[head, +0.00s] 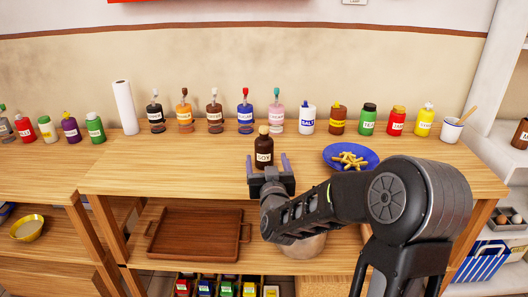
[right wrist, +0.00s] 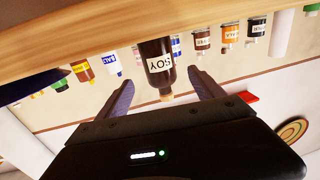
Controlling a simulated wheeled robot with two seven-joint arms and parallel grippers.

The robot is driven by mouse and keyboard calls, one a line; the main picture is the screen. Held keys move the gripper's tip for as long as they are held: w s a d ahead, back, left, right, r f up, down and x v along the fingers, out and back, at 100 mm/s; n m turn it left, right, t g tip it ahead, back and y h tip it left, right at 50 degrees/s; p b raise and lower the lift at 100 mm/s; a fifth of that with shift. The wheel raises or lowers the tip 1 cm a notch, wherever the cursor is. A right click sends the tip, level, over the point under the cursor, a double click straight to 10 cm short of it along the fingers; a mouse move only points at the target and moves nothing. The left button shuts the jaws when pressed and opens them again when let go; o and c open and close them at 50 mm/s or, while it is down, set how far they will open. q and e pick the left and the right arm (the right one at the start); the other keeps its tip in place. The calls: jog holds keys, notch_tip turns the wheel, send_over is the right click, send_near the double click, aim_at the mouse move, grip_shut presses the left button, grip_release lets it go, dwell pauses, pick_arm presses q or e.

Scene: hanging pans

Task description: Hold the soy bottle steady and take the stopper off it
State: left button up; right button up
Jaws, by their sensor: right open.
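The soy bottle (head: 264,151) is dark brown with a white SOY label and stands upright on the wooden counter. Its tan stopper (head: 264,130) sits in the neck. My right gripper (head: 269,160) is open, in front of the bottle, with one finger on each side of it in the picture. In the right wrist view, turned upside down, the bottle (right wrist: 158,62) shows between the open fingers (right wrist: 161,88), with the stopper (right wrist: 166,95) pointing down. I cannot tell whether the fingers touch the bottle. My left gripper is not in view.
The wooden counter (head: 200,170) is clear left of the bottle. A blue plate (head: 333,152) of fries lies to the right. Several labelled bottles and jars, a paper towel roll (head: 125,107) and a white mug (head: 452,130) line the back. A brown tray (head: 199,234) lies on the shelf below.

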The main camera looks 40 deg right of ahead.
aim_at(265, 153)
jog(key=shift+x, duration=1.05)
jog(key=p+x, duration=0.1)
jog(key=x, duration=0.4)
jog(key=shift+w, duration=0.1)
jog(key=shift+c, duration=0.3)
jog(key=c, duration=1.5)
